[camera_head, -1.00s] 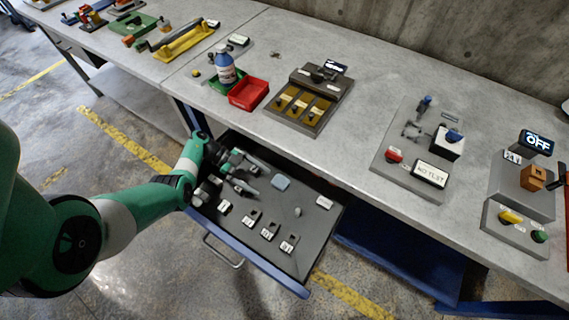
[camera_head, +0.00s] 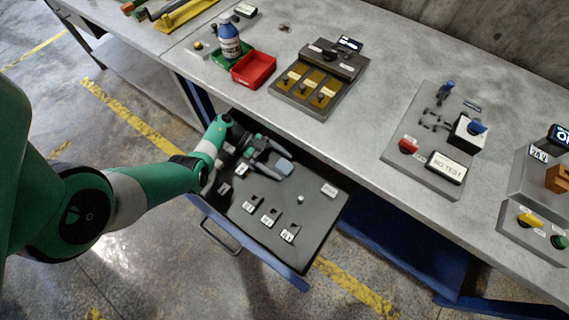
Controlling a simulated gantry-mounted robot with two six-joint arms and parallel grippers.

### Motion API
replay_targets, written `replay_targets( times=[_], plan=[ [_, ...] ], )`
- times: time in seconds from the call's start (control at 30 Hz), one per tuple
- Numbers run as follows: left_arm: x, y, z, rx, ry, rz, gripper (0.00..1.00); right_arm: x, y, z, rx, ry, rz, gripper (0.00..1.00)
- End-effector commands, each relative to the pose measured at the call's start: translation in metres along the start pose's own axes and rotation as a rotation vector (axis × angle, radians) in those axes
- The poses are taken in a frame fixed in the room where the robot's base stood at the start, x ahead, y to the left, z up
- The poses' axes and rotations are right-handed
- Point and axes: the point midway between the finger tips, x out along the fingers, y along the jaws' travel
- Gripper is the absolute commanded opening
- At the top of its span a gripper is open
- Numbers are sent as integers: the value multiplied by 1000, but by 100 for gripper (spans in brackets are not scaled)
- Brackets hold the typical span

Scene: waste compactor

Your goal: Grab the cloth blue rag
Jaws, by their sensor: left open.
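A small light blue item (camera_head: 285,167), which looks like the folded blue rag, lies in the open drawer (camera_head: 262,226) below the workbench. My left arm comes in from the left, over the drawer's left part. My left gripper (camera_head: 268,158) is open and points right, with its fingertips close to the rag's left side. I cannot tell whether they touch it or are around it. My right gripper does not show.
Several labelled slots (camera_head: 269,216) and a small white knob (camera_head: 300,198) are in the drawer. The workbench edge overhangs its back. On the bench are a red bin (camera_head: 253,69), a blue bottle (camera_head: 229,42) and switch panels (camera_head: 319,79).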

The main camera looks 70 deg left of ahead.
Motion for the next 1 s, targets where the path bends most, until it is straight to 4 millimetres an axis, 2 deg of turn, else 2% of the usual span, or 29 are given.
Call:
replay_targets(
  times=[0.23,0.27,0.73,1.0],
  plan=[
    [4,0,-1,0,0,-2,100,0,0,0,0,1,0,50],
    [4,0,-1,0,0,-2,96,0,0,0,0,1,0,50],
    [4,0,-1,0,0,-1,12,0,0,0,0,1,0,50],
    [3,0,-2,0,-1,-1,10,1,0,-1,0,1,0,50]
  ],
)
